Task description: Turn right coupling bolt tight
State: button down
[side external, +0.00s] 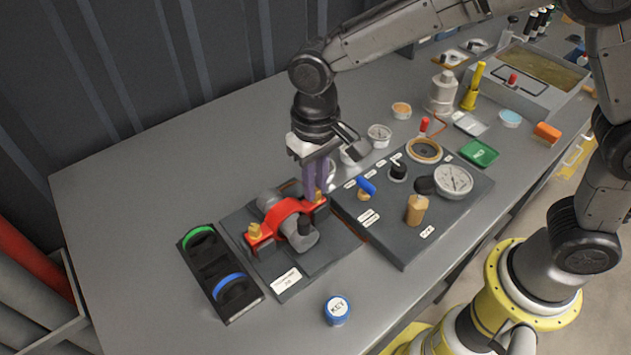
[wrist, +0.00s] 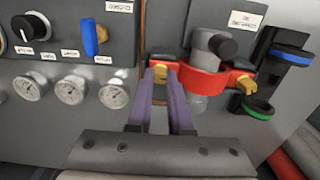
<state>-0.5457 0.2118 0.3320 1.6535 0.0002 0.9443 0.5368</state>
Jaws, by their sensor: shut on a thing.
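A red coupling clamp (side external: 284,212) sits around a grey pipe fitting (side external: 300,236) on a dark plate. Its right coupling bolt (side external: 321,197), brass-coloured, is at the clamp's right end, partly hidden by the fingers. It also shows between the fingertips in the wrist view (wrist: 160,72). The other brass bolt (side external: 254,230) stands at the clamp's left end and shows at the right in the wrist view (wrist: 246,85). My gripper (side external: 317,190) points down with its purple fingers shut on the right coupling bolt. How tight the bolt is cannot be seen.
A dark holder with a green ring (side external: 200,236) and a blue ring (side external: 229,284) lies left of the clamp. A control panel (side external: 385,245) with a blue lever, knob and gauge is close on the right. The table's left side is clear.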

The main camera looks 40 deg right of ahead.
jog(key=m, duration=0.5)
jog(key=shift+m, duration=0.3)
jog(key=m, duration=0.5)
jog(key=shift+m, duration=0.3)
jog(key=c, duration=0.8)
grip_release()
jog(key=shift+r, duration=0.15)
notch_tip(320, 180, up, 14)
jog(key=shift+f, duration=0.2)
